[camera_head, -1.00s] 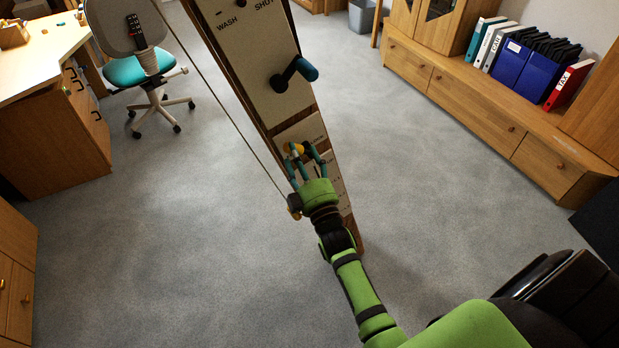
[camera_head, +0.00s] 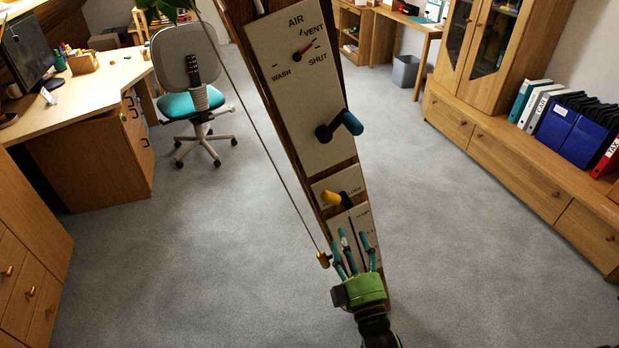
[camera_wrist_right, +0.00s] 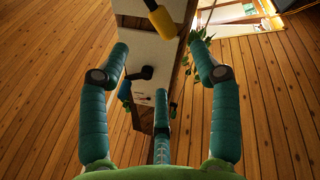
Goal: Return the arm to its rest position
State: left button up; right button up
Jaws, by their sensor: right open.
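A tall timber post (camera_head: 235,30) carries pale plates. The upper plate has a dial marked WASH, VENT and SHUT, with a red pointer (camera_head: 307,50) turned up and right, and a blue crank handle (camera_head: 347,124). A smaller plate below has a yellow handle (camera_head: 331,198), which also shows at the top of the right wrist view (camera_wrist_right: 162,20). My right gripper (camera_head: 354,243) is open and empty, its three fingers spread in front of the slotted lower plate, below and apart from the yellow handle. My left gripper is out of view.
A cord with a small wooden bob (camera_head: 323,260) hangs just left of my right gripper. A desk (camera_head: 85,85) and a teal-seated chair (camera_head: 190,105) stand at left. A long low cabinet (camera_head: 500,150) with binders is at right. The carpet on both sides is clear.

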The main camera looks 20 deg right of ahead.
jog(key=s+a+f+m+g+y, duration=0.1)
jog(key=s+a+f+g, duration=0.2)
jog(key=f, duration=0.8)
jog(key=s+a+f+m+g+y, duration=0.15)
jog(key=s+f+g, duration=0.25)
jog(key=f, duration=0.6)
jog(key=s+a+f+m+g, duration=0.1)
jog(key=s+f+g, duration=0.25)
jog(key=f, duration=0.75)
jog(key=s+d+f+m+g, duration=0.1)
jog(key=s+f+g, duration=0.2)
jog(key=s, duration=0.6)
jog(key=s+d+f+m+g, duration=0.1)
jog(key=s+f+g, duration=0.2)
jog(key=s+f, duration=0.4)
jog(key=s+d+f+m+g, duration=0.1)
jog(key=s+f, duration=0.4)
jog(key=s, duration=0.8)
jog(key=shift+d+m+g+h, duration=0.35)
jog(key=shift+d+g, duration=0.25)
jog(key=shift+g, duration=0.65)
jog(key=shift+r, duration=0.1)
